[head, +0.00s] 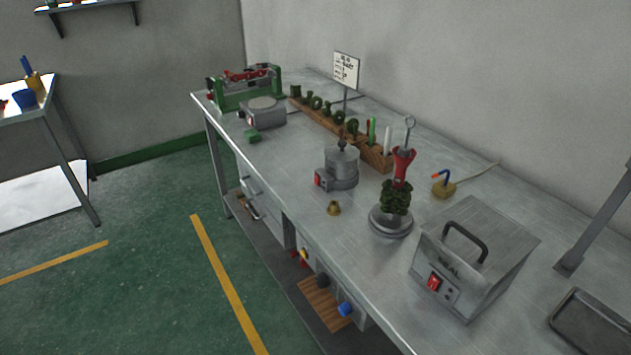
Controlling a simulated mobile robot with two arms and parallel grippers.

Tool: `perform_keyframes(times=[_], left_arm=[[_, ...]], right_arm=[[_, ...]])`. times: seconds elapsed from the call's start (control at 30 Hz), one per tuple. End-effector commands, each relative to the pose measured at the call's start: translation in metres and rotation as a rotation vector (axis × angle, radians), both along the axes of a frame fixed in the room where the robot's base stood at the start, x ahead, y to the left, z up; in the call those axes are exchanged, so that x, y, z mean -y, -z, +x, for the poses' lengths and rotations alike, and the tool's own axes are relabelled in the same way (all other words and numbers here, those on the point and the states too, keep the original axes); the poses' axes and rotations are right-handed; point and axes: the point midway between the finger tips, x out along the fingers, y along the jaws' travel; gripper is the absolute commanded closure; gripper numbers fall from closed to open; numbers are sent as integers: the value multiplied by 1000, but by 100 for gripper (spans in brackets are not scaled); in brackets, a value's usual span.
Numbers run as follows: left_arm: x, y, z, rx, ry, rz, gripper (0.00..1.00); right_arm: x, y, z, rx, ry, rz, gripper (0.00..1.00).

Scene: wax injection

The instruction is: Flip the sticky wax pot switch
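A round grey metal pot with a lid and dark knob (342,166) stands near the middle of the workbench; it looks like the sticky wax pot. A small control box on its left front side carries a red switch (320,178). The switch is too small to tell which way it is set. Neither of my grippers is in view, and nothing touches the pot.
Bench surface left of the pot is clear.

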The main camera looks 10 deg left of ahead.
Motion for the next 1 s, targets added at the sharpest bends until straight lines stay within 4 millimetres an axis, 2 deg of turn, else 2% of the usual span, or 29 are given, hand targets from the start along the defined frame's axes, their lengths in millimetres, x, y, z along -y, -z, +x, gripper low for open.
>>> perform_keyframes(times=[0.3, 0.33, 0.4, 0.47, 1.0], left_arm=[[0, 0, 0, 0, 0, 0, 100], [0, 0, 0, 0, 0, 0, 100], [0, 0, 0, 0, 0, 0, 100], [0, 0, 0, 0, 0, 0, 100], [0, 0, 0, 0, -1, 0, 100]], right_arm=[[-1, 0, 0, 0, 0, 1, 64], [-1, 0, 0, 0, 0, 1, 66], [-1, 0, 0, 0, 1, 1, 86], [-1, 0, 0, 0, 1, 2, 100], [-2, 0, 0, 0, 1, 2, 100]])
